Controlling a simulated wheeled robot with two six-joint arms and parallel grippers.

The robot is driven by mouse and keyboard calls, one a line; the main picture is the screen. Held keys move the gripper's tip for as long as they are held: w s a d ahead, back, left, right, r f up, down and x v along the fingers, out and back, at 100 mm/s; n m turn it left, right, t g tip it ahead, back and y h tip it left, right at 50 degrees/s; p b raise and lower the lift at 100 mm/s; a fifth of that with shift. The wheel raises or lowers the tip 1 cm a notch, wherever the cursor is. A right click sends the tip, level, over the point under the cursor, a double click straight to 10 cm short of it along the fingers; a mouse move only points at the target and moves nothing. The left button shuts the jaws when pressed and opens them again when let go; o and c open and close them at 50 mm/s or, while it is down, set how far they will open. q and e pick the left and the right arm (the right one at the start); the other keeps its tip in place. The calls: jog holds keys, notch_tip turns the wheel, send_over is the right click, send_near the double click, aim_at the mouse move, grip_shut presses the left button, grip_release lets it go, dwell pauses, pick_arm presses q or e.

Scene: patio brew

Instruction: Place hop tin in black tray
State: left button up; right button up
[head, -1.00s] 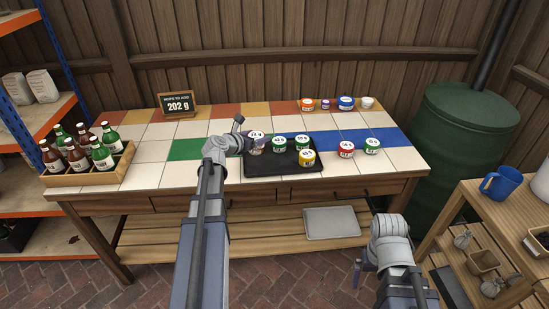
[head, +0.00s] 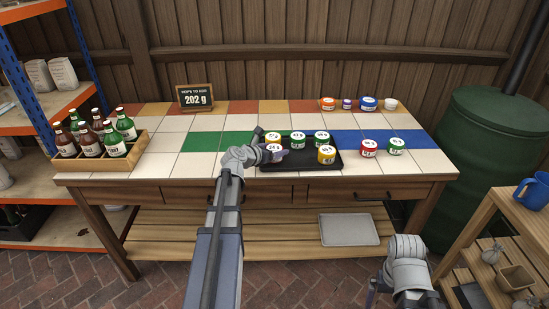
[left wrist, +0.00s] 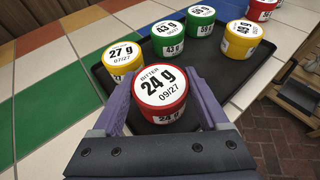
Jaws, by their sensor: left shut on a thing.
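My left gripper (left wrist: 168,105) is shut on a red tin with a white lid (left wrist: 163,88), marked bitter, 24 g, 09/27. It holds the tin upright at the near-left part of the black tray (left wrist: 183,136); I cannot tell whether the tin touches the tray floor. In the head view the left gripper (head: 272,153) and the tray (head: 300,164) are at the table's middle. A yellow 27 g tin (left wrist: 122,60) stands just behind the held tin. Two green tins (left wrist: 168,40) (left wrist: 200,20) and a yellow tin (left wrist: 242,40) stand in the tray.
A red tin (head: 368,148) and a green tin (head: 396,146) stand right of the tray. Several tins (head: 368,103) line the back. A bottle crate (head: 98,165) is at the left, a weight sign (head: 196,97) behind. My right arm (head: 407,265) hangs before the table.

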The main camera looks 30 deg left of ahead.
pick_arm(q)
jog(key=shift+f, duration=0.55)
pick_arm(e)
jog(key=shift+f, duration=0.6)
pick_arm(q)
jog(key=shift+f, duration=0.1)
jog(key=shift+f+b, duration=0.15)
jog(key=shift+b, duration=0.2)
jog(key=o, duration=1.2)
jog(key=shift+o, duration=0.2)
pick_arm(e)
jog(key=shift+f, duration=0.15)
